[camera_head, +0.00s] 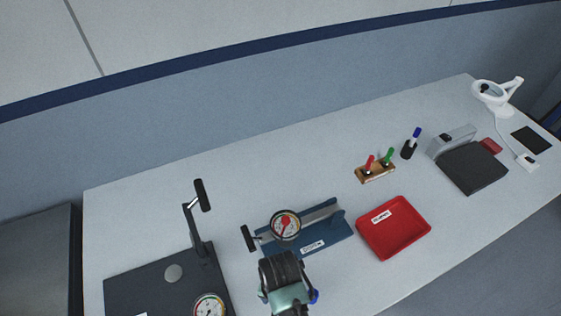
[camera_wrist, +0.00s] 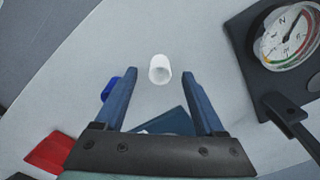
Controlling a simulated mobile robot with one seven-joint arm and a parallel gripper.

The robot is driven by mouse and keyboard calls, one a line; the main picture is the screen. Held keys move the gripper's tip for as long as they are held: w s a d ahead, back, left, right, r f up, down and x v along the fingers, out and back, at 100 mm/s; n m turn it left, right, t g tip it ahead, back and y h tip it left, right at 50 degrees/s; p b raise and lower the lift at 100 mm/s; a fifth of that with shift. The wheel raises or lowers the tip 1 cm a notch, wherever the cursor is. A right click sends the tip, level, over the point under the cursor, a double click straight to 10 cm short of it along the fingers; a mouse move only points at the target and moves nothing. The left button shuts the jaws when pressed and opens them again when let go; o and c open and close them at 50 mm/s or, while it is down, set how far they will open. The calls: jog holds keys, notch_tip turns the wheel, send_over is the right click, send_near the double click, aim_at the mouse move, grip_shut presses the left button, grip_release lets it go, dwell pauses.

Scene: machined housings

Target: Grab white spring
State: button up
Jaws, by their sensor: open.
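The white spring (camera_wrist: 160,69) shows in the wrist view as a short, hollow white cylinder on the pale tabletop. It lies in line with the gap of my gripper (camera_wrist: 160,73), with a blue finger on each side. The fingers are apart and nothing is held. I cannot tell how high the fingertips are above the spring. In the head view my wrist and arm (camera_head: 287,293) reach over the front of the table, and the spring is hidden there.
A blue object (camera_wrist: 107,90) sits partly behind the left finger. A black-based gauge stand (camera_wrist: 287,45) is at the right. In the head view, a blue gauge fixture (camera_head: 335,232), red tray (camera_head: 421,241) and wooden holder (camera_head: 375,175) stand beyond my arm.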

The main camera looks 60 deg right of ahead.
jog(key=shift+f, duration=1.8)
grip_shut()
